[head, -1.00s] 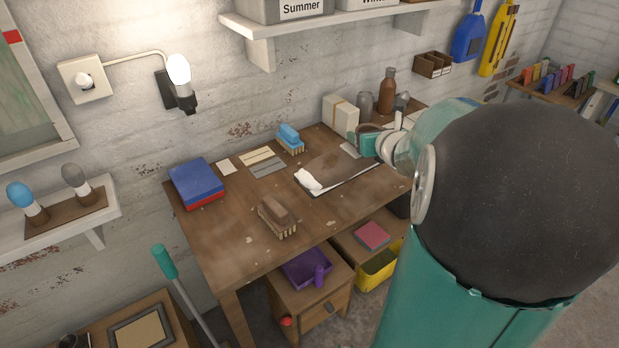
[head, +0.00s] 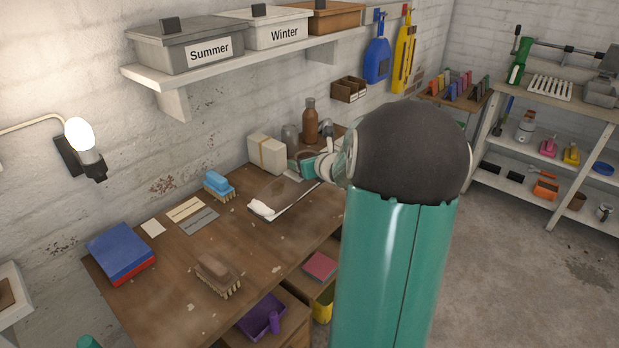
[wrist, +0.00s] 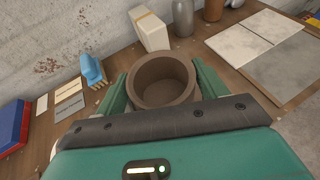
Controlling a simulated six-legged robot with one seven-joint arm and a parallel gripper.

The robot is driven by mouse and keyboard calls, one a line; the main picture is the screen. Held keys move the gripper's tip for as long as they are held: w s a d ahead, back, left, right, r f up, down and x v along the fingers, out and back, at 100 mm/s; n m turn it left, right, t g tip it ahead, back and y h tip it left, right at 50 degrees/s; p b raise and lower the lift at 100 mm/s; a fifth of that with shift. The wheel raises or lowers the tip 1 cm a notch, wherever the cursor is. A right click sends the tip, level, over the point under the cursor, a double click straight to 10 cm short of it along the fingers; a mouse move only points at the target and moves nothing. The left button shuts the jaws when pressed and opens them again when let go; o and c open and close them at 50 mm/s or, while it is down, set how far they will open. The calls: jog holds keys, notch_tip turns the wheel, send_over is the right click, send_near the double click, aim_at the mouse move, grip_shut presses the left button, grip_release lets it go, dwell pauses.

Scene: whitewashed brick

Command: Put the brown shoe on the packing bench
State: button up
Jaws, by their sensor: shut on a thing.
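My gripper (wrist: 165,92) is shut on a brown, round, hollow cup-like thing (wrist: 160,75), with its open mouth facing the wrist camera. I cannot see any clear shoe shape; whether this is the brown shoe I cannot tell. In the head view my gripper (head: 306,166) is small and partly hidden behind my arm, at the far right part of a wooden bench (head: 185,270). I cannot tell whether the held thing touches the bench top, nor whether this is the packing bench.
A white box (wrist: 149,31) and bottles stand close behind the gripper. Flat pale sheets (wrist: 254,38) lie to its right. A blue brush (wrist: 92,70), a brown brush (head: 218,274), a blue-and-red box (head: 120,252) and a dark sheet with white cloth (head: 262,208) lie on the bench. Shelving (head: 548,130) stands right.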

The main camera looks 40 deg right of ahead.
jog(key=d+f, duration=0.1)
jog(key=w+d+f, duration=0.1)
jog(key=f, duration=0.1)
jog(key=d+f, duration=0.1)
jog(key=f, duration=0.1)
jog(key=shift+w+d, duration=0.25)
jog(key=shift+w, duration=0.15)
jog(key=shift+d+f, duration=0.15)
jog(key=shift+f, duration=1.5)
jog(key=shift+w, duration=0.1)
jog(key=o, duration=1.2)
jog(key=shift+f, duration=0.1)
